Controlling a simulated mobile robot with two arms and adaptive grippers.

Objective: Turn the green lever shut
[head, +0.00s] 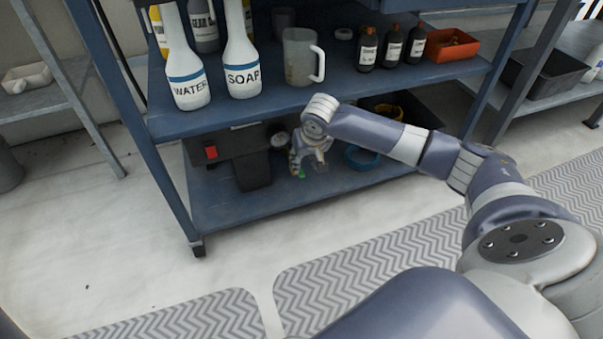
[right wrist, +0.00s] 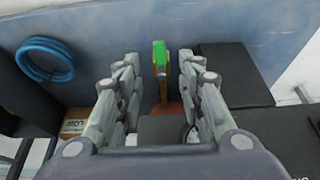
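The green lever (right wrist: 159,53) shows in the right wrist view, upright on a brownish stem (right wrist: 163,88), between and slightly beyond my right gripper's fingertips. A gap shows on each side of it. My right gripper (right wrist: 158,66) is open, with its two fingers spread left and right of the lever. In the head view my right gripper (head: 309,164) reaches down to the lower shelf beside dark equipment, and a small green bit of the lever (head: 301,174) shows by its fingers. The rest of the lever is hidden there. My left gripper is not in view.
The blue cart's lower shelf (head: 240,213) holds a dark machine with a red switch (head: 211,152), a gauge (head: 279,140) and a blue hose coil (right wrist: 45,60). Bottles, a jug (head: 298,58) and an orange tray (head: 452,45) stand on the shelf above my forearm.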

